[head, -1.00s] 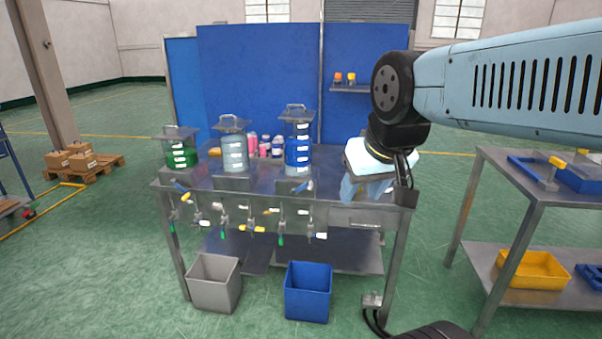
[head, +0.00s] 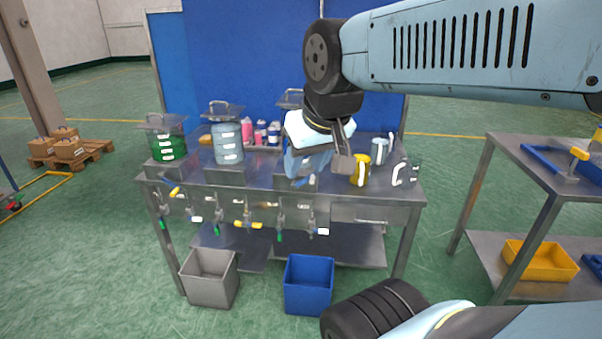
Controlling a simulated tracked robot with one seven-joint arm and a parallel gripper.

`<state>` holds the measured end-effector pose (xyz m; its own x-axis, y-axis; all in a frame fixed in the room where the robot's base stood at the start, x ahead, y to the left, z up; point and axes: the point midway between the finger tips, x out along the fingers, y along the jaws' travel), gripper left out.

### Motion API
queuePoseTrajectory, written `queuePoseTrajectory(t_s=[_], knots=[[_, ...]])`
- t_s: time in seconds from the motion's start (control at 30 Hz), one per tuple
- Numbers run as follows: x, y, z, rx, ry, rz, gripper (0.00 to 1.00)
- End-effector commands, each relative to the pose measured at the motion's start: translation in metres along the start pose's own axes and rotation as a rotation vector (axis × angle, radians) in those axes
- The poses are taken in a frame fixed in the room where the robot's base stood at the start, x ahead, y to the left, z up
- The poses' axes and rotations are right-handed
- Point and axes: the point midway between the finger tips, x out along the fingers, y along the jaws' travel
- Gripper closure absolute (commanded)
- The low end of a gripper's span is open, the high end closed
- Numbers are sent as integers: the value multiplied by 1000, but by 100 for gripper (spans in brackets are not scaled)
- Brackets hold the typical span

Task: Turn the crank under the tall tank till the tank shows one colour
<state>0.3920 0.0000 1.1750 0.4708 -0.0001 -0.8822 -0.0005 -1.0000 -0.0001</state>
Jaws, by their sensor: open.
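Contact cannot be told. Small taps and handles line the bench's front, with one tap (head: 280,217) below the tall tank's place. I cannot tell which part is the crank.
A green tank (head: 167,149) and a pale blue tank (head: 228,144) stand left. A yellow mug (head: 360,171), a pale mug (head: 379,150) and a clear mug (head: 404,172) stand right of my gripper. A grey bin (head: 209,279) and a blue bin (head: 308,285) stand below.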

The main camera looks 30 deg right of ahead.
Motion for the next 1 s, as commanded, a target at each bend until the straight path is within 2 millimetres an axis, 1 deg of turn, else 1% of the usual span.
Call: queuePoseTrajectory(t_s=[0.07,0.17,0.2,0.27,0.47,0.6,0.77,0.8,0.87,1.0], knots=[[0,1,-4,6,-5,1,55],[3,4,-16,25,-22,3,55],[5,0,-23,37,-33,3,55],[9,2,-36,57,-51,6,55],[29,21,-84,143,-120,12,55],[49,38,-117,204,-166,16,55],[78,63,-150,275,-218,19,55],[86,70,-158,294,-231,20,55],[99,80,-169,320,-250,21,55],[131,107,-192,385,-295,23,55]])
